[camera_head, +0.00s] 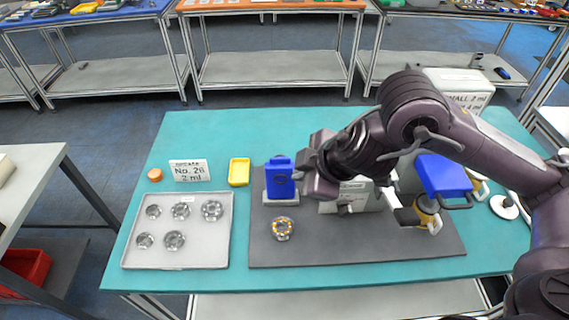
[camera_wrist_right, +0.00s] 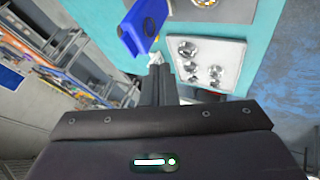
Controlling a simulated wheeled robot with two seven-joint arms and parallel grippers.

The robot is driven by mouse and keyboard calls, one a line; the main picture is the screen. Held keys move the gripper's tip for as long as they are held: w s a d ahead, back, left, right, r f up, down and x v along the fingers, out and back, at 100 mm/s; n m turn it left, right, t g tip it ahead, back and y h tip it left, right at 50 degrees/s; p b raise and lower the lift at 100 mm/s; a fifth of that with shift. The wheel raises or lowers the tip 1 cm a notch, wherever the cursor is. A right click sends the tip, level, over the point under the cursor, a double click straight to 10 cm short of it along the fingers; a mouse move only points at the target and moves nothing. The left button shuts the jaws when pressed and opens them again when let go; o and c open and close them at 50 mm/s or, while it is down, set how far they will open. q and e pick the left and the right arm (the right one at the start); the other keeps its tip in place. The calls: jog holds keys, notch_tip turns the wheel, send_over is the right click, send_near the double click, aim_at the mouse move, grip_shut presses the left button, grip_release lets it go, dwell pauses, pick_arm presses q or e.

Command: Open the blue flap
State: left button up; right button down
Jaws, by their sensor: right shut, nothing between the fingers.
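Two blue parts show in the head view, and I cannot tell for certain which is the flap. One is an upright blue block (camera_head: 281,180) on a light base on the dark grey mat. The other is a tilted blue panel (camera_head: 443,175) above a yellow and black part at the mat's right, partly behind my right arm. My right gripper (camera_head: 306,176) is shut and empty, just right of the blue block. In the right wrist view its closed fingers (camera_wrist_right: 157,78) point toward a blue part (camera_wrist_right: 146,27) with a dark oval. Contact is unclear. My left gripper is out of view.
A grey tray (camera_head: 133,240) with several clear ring-shaped parts lies at the left. A yellow dish (camera_head: 239,172), a label card (camera_head: 188,171) and a metal-and-yellow ring (camera_head: 282,228) are nearby. A whitish device (camera_head: 355,197) stands beneath my right arm. The mat's front is mostly clear.

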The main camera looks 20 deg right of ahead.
aim_at(284, 162)
jog(key=w+f, duration=0.2)
jog(key=w+a+f, duration=0.1)
jog(key=w, duration=0.1)
jog(key=w+f, duration=0.2)
jog(key=w, duration=0.1)
jog(key=shift+a+f, duration=0.2)
jog(key=shift+f, duration=0.15)
jog(key=shift+w+d, duration=0.2)
jog(key=shift+w, duration=0.45)
jog(key=shift+w, duration=0.1)
jog(key=w, duration=0.1)
jog(key=w+d+p, duration=0.1)
jog(key=w, duration=0.1)
jog(key=shift+r, duration=0.15)
jog(key=shift+w, duration=0.15)
